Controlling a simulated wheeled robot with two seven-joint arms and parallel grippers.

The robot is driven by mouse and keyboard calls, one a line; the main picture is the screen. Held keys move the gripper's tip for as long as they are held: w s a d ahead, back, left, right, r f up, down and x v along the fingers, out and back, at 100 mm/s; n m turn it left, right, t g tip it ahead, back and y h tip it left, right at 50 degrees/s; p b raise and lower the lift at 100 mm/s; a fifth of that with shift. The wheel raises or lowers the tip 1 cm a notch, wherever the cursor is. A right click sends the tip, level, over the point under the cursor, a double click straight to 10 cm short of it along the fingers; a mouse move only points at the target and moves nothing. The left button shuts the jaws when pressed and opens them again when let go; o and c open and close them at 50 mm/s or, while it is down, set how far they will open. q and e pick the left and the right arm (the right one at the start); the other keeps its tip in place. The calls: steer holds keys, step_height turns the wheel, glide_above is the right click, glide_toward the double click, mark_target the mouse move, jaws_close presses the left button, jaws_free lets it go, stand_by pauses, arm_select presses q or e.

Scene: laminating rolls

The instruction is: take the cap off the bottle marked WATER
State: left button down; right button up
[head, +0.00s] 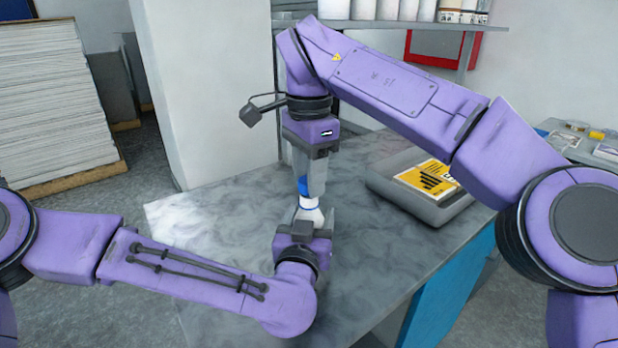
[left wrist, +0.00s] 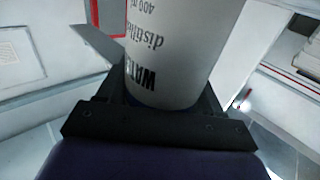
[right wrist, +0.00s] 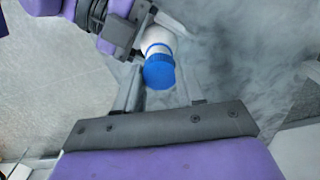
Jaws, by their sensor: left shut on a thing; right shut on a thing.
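The white bottle marked WATER (left wrist: 175,45) is in my left gripper, which is shut on it; the label reads upside down in the left wrist view. In the head view my left gripper (head: 306,226) is below and the bottle (head: 309,215) rises from it. My right gripper (head: 304,190) points down from above, shut on the blue cap (right wrist: 159,72). The cap is between the right fingers in the right wrist view. A blue band (right wrist: 157,48) shows below it on the white bottle. I cannot tell whether cap and neck still touch.
The bottle is held over a grey marbled table (head: 215,215). A grey tray (head: 445,213) with a yellow packet (head: 428,178) stands on the right of the table. A shelf with white containers (head: 395,10) is behind, and stacked sheets (head: 50,100) stand at left.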

step_height(320, 180, up, 4)
steer(key=shift+r, duration=0.1)
arm_select(q)
steer(key=shift+c, duration=0.5)
jaws_free()
